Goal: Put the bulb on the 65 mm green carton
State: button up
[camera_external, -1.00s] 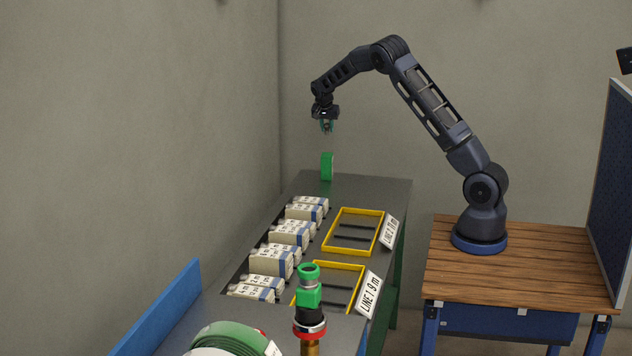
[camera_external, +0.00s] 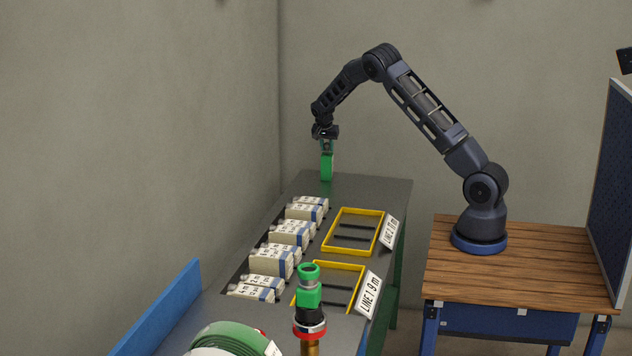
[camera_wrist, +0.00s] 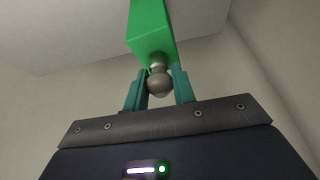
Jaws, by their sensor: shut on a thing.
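A green carton (camera_external: 326,166) stands upright at the far end of the dark bench; no size marking on it is readable. It also shows at the top of the wrist view (camera_wrist: 152,30). My gripper (camera_external: 326,145) is directly above the carton, pointing down. In the wrist view my gripper (camera_wrist: 160,88) has its teal fingers shut on a small grey, rounded bulb (camera_wrist: 159,82). The bulb meets the carton's end in that view; I cannot tell whether they touch. The bulb is too small to make out in the external view.
Several white-and-blue cartons (camera_external: 293,233) line the bench's left side. Two yellow frames (camera_external: 376,233) with line signs lie to their right. A green-topped fitting (camera_external: 308,293) stands in the foreground. Bare bench top (camera_external: 370,190) lies right of the green carton.

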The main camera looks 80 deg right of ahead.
jog(key=o, duration=0.8)
jog(key=shift+f, duration=0.1)
jog(key=v, duration=1.2)
jog(key=s+a+r+n+t+y, duration=0.1)
jog(key=s+a+r+n, duration=0.2)
jog(key=s+a+r, duration=0.5)
jog(key=s+a+r+n+t+y, duration=0.1)
jog(key=s+a+r+n, duration=0.25)
jog(key=a, duration=0.85)
jog(key=s+a+r+n+t+y, duration=0.1)
jog(key=s+a+r+n, duration=0.1)
jog(key=s+a+r, duration=0.65)
jog(key=shift+s+a+f+n+t+y, duration=0.25)
jog(key=shift+s+a+f+n, duration=0.35)
jog(key=shift+s+a+n, duration=2.05)
jog(key=shift+s+a+f+n+t+y, duration=0.25)
jog(key=shift+s+a+f+n, duration=0.35)
jog(key=shift+s+a, duration=4.15)
jog(key=shift+s+a+f+n+t+y, duration=0.25)
jog(key=shift+s+a+f+n, duration=0.85)
jog(key=shift+s+a, duration=2.55)
